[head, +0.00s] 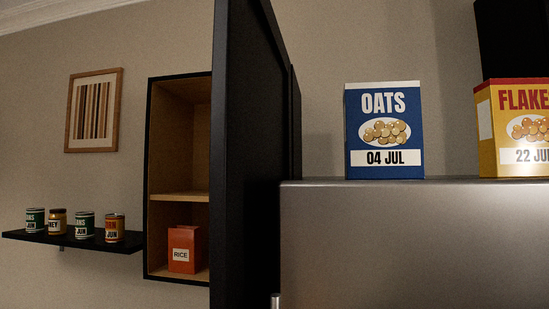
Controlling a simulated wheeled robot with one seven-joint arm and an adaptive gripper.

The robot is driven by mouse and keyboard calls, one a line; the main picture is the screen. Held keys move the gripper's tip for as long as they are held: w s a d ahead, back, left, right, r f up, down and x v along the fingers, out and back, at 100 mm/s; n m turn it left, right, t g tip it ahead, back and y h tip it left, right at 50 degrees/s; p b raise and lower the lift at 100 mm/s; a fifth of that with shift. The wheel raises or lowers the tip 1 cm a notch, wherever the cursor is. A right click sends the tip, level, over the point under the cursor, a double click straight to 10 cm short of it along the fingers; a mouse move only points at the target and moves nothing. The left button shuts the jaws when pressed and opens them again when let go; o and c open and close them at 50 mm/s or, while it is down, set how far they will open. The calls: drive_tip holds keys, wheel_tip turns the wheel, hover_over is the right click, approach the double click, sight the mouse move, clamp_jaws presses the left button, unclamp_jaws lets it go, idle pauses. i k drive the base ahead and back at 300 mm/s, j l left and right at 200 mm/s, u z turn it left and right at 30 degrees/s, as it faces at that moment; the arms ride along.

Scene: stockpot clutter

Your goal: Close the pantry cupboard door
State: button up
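The pantry cupboard (149,180) hangs on the wall left of centre, with a black frame and light wood inside. Its black door (245,160) stands wide open, swung out toward me and seen nearly edge-on. The door hides the right part of the cupboard's inside. An orange box labelled RICE (184,249) stands on the cupboard's bottom board, and the shelf (180,196) above it looks empty. The door's handle cannot be made out for certain. My gripper is not in view.
A grey metal appliance (415,245) fills the lower right, close to the door. A blue OATS box (384,130) and a yellow FLAKES box (514,128) stand on it. A black wall shelf (75,240) at left holds several cans and jars. A framed picture (94,110) hangs above.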

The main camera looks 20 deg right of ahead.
sight(250, 149)
drive_tip(key=k, duration=1)
